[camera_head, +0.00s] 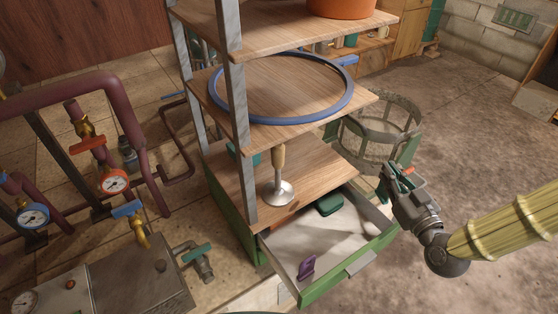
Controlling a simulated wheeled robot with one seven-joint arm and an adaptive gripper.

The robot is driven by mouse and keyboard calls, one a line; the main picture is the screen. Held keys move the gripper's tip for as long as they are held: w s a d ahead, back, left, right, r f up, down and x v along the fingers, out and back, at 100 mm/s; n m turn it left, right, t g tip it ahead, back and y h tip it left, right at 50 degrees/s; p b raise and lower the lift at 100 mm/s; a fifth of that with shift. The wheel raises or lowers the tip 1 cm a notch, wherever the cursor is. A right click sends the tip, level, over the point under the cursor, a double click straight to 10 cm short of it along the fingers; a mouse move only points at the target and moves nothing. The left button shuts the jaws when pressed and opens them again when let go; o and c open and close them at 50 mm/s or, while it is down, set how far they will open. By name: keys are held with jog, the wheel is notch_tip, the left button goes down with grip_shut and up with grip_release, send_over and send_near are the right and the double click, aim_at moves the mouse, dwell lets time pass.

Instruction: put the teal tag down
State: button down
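My gripper (397,182) is at the right of the view, above and beside the right end of the open drawer (340,238). A small teal piece, which looks like the teal tag (401,169), shows at its fingers, and the gripper appears shut on it. The tag is small here and partly hidden by the fingers. It is held in the air, apart from the drawer and shelves. A purple tag (307,266) stands in the drawer near its left front corner. A dark green object (330,204) lies at the back of the drawer.
Pipes with valves (87,143) fill the left. The middle of the drawer is clear.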

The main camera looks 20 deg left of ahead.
jog(key=s+a+r+n+g+y, duration=0.3)
jog(key=s+a+n+g+y, duration=0.1)
jog(key=s, duration=0.1)
jog(key=shift+f+p+x, duration=0.55)
jog(key=shift+f+x, duration=0.1)
jog(key=shift+x, duration=2.4)
jog(key=shift+f+p+x, duration=0.6)
jog(key=shift+x, duration=2.4)
jog(key=shift+f+p+x, duration=0.55)
jog(key=shift+f+x, duration=0.1)
jog(key=shift+x, duration=2.4)
jog(key=shift+f, duration=0.15)
jog(key=c, duration=1.6)
grip_release()
jog(key=shift+c, duration=0.2)
jog(key=b+v, duration=0.2)
jog(key=v, duration=1)
jog(key=shift+r, duration=0.2)
